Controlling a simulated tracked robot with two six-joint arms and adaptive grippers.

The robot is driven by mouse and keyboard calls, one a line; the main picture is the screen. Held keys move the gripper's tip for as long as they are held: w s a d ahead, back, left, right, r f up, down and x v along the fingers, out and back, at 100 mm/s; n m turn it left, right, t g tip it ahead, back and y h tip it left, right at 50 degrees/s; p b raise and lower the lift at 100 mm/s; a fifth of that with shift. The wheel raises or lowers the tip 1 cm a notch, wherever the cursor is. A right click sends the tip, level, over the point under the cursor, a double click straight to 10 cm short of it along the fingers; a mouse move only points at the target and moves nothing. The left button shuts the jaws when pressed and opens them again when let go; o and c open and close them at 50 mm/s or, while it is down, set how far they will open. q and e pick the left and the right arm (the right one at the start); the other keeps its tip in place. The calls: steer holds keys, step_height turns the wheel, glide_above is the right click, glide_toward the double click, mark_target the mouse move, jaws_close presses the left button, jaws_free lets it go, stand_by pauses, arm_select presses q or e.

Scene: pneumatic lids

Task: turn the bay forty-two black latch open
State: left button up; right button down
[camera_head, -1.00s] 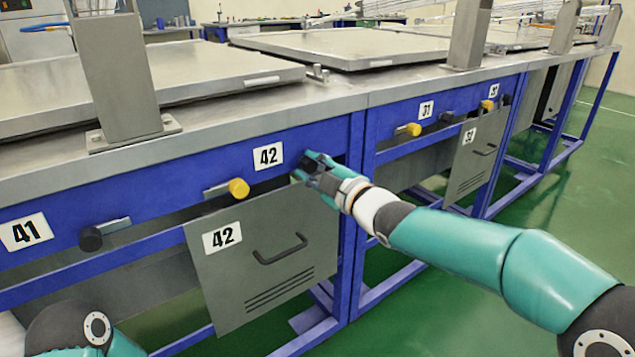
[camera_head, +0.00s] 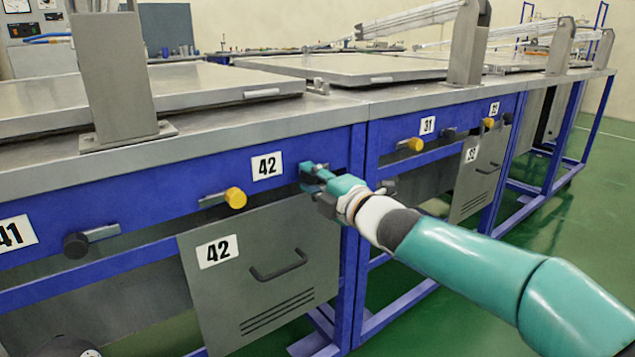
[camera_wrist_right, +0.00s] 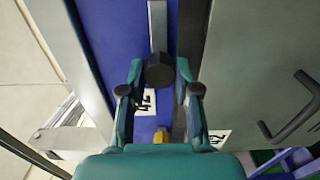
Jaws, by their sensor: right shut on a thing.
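The bay forty-two black latch is a black round knob (camera_wrist_right: 159,71) on a grey metal bar (camera_wrist_right: 157,25). In the right wrist view the knob sits between my fingertips, and the bar runs along the blue beam, away from the 42 label. My right gripper (camera_head: 308,179) is shut on the knob, right of the 42 label (camera_head: 267,165) on the beam; its fingers hide most of the latch in the head view. Bay forty-two's yellow latch (camera_head: 235,198) lies left of that label. My left gripper is out of view.
A grey panel marked 42 (camera_head: 217,290) with a dark handle (camera_head: 278,266) hangs below the beam. Another black latch (camera_head: 77,245) is at the left by the 41 label (camera_head: 14,232). A blue upright (camera_head: 353,235) stands just right of my gripper. Green floor is open at right.

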steer(key=shift+a, duration=0.1)
steer(key=c, duration=0.8)
jaws_free()
steer(key=shift+s+d, duration=0.2)
steer(key=v, duration=1.1)
steer(key=shift+s+f, duration=0.15)
